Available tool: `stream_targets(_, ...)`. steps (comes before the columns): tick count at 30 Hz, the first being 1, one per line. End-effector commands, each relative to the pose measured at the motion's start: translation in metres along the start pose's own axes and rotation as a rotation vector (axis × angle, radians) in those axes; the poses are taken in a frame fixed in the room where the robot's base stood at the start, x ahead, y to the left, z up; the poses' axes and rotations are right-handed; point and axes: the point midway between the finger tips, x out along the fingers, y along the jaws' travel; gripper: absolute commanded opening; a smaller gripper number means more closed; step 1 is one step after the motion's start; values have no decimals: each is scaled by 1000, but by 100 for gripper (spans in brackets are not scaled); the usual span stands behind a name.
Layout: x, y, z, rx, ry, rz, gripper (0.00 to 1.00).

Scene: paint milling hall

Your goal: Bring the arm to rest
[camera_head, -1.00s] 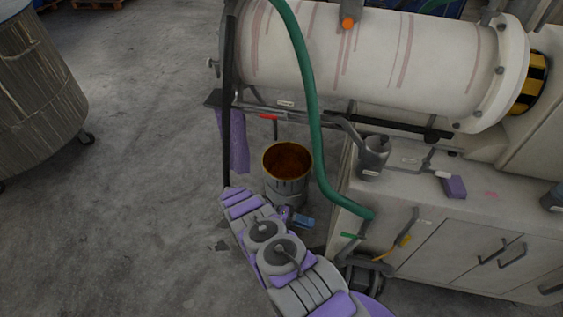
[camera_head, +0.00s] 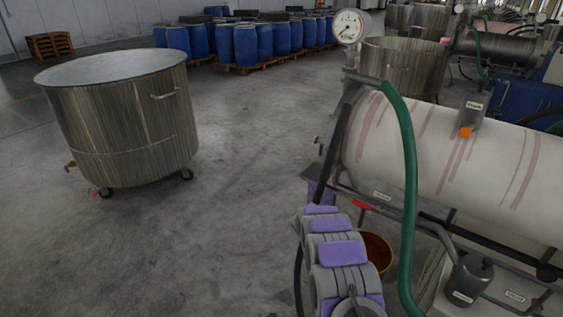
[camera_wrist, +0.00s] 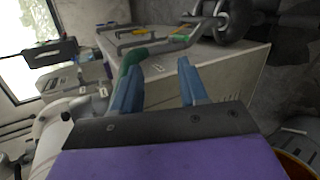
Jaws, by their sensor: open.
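My gripper (camera_wrist: 160,88) shows in the wrist view with its two blue fingers spread apart and nothing between them. It is open. The green hose (camera_wrist: 128,75) and the pale cabinet (camera_wrist: 235,75) lie beyond the fingers there. In the head view my grey and purple arm rises from the bottom, left of the green hose (camera_head: 408,190). The gripper itself does not show in that view.
A white mill cylinder (camera_head: 480,165) with a gauge (camera_head: 350,26) stands at the right. An open bucket (camera_head: 377,253) sits on the floor beside my arm. A wheeled steel vat (camera_head: 125,125) stands left. Blue drums (camera_head: 245,45) line the back. The floor between is clear.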

Motion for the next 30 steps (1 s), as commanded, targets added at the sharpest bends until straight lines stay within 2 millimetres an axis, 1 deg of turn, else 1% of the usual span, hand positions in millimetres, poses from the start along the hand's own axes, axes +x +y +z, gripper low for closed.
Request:
stream_targets(1,-8,12,5,-18,-2,-28,43)
stream_targets(6,-27,44,26,-93,-5,-121,43)
stream_targets(11,-40,76,49,-161,-3,-203,43)
stream_targets(15,-50,102,71,-217,8,-277,43)
stream_targets(20,-56,130,99,-278,28,-360,43)
stream_targets(24,-59,154,125,-328,48,-429,43)
stream_targets(30,-58,183,165,-396,88,-526,43)
